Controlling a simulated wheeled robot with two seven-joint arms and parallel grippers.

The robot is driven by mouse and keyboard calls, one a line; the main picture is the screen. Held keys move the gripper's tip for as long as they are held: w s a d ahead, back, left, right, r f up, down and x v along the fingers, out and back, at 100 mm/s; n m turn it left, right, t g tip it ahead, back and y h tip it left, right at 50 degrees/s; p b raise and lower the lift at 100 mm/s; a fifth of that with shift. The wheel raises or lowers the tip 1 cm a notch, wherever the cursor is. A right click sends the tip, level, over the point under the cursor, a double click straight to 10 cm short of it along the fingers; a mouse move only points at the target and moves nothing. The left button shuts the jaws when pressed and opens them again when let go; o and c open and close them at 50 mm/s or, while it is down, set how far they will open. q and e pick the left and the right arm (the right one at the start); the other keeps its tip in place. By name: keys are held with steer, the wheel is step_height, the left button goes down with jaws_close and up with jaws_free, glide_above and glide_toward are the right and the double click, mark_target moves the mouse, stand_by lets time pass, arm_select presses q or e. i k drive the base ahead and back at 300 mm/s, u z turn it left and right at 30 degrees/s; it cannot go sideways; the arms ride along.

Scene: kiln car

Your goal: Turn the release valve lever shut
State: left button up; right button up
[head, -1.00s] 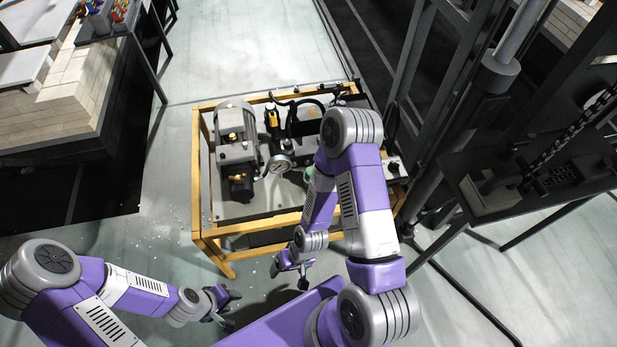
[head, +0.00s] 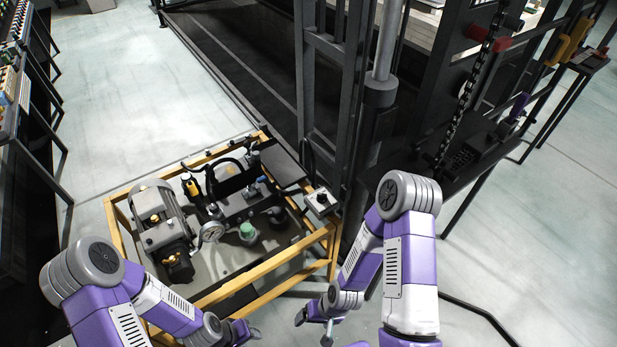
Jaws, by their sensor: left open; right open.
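The hydraulic unit (head: 160,215) sits in a yellow frame (head: 255,275) left of centre in the head view. A round pressure gauge (head: 212,231) and a green-topped part (head: 248,232) show on it. A yellow-and-black upright part (head: 190,185) and a small lever-like part (head: 259,184) stand at its back. I cannot tell which part is the release valve lever or how it is set. My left gripper (head: 246,331) is open and empty, low in front of the frame. My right gripper (head: 315,318) is open and empty, near the frame's front right corner. Neither touches the unit.
A small control box (head: 320,201) sits at the frame's right corner. A dark steel mast (head: 340,110) stands just behind it. A dark bench (head: 480,150) with a hanging chain (head: 481,72) is at the right. Pale floor (head: 140,100) is clear behind the unit.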

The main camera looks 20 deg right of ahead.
mark_target(264, 179)
steer(key=u, duration=3)
steer(key=k, duration=1.2)
steer(key=z, duration=1.4)
steer(key=i, duration=1)
